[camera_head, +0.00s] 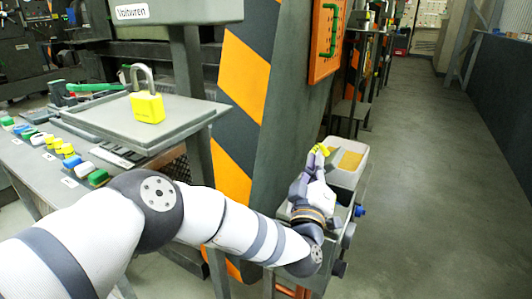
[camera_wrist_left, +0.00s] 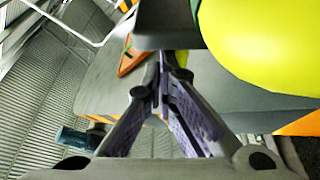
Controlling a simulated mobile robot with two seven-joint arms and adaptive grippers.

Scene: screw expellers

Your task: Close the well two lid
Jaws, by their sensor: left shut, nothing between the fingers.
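My left gripper (camera_head: 319,158) reaches over a grey bench unit beside the orange-and-dark striped panel. Its fingers are together and hold nothing; in the left wrist view the shut fingers (camera_wrist_left: 163,85) meet near the middle. A small yellow part (camera_head: 321,149) shows at the fingertips in the head view. A large rounded yellow-green surface (camera_wrist_left: 268,40) fills the upper right of the left wrist view, close to the fingers. A pale open-topped container (camera_head: 345,178) with tan contents stands just beyond the gripper. I cannot tell which part is the well two lid. My right gripper is not in view.
A yellow padlock (camera_head: 147,107) stands on a grey tray (camera_head: 185,122) at the left. Below are several coloured switches. The striped panel (camera_head: 243,75) rises beside my left arm. Round knobs (camera_head: 349,235) stick out from the bench unit's right side. The floor (camera_head: 430,160) to the right is clear.

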